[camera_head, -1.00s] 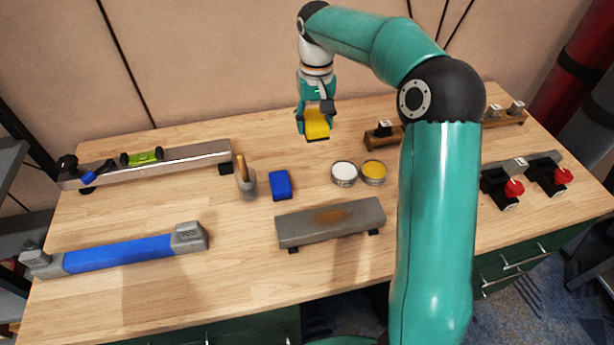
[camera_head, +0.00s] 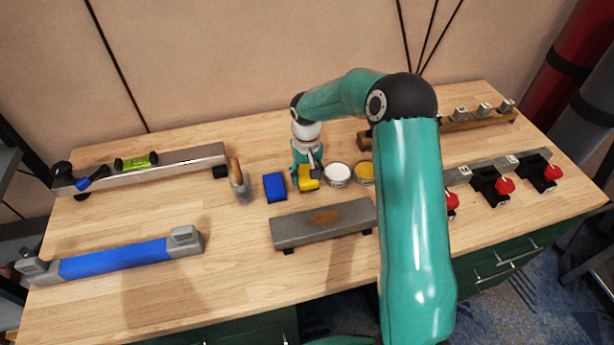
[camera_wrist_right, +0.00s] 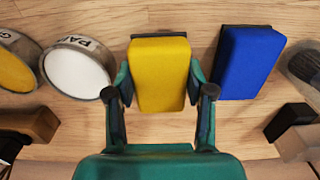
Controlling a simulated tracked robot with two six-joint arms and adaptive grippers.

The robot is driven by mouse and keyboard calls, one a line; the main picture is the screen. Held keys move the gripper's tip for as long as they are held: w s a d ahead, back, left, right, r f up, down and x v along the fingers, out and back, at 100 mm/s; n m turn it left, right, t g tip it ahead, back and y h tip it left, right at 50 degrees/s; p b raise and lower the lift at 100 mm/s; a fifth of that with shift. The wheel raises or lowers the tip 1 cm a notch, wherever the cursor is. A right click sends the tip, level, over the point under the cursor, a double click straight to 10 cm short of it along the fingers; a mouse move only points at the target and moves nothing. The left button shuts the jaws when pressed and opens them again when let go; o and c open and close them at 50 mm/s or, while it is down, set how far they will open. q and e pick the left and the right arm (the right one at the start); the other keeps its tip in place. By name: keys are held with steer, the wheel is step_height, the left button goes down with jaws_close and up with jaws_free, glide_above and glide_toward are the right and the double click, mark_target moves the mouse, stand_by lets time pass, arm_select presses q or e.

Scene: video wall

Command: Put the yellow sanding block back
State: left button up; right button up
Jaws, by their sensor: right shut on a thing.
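The yellow sanding block (camera_head: 308,182) is between the fingers of my right gripper (camera_head: 306,174), low over the wooden table. In the right wrist view the yellow block (camera_wrist_right: 159,74) sits between both fingertips of the gripper (camera_wrist_right: 160,92), which is shut on it. Whether the block touches the table is hard to tell. A blue block (camera_head: 274,187) lies just to its left in the head view, apart from it; it also shows in the right wrist view (camera_wrist_right: 247,62). My left gripper is not in view.
A white-topped tin (camera_head: 338,173) and a yellow-topped tin (camera_head: 364,172) stand close right of the gripper. A grey bar with a rusty patch (camera_head: 290,229) lies in front. A brush (camera_head: 238,180) stands left of the blue block.

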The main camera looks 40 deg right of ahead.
mark_target(307, 174)
steer(key=shift+f, duration=0.6)
steer(key=shift+f, duration=0.1)
steer(key=o, duration=0.8)
step_height(307, 174, up, 12)
steer(key=shift+r+b, duration=0.1)
steer(key=shift+b, duration=0.35)
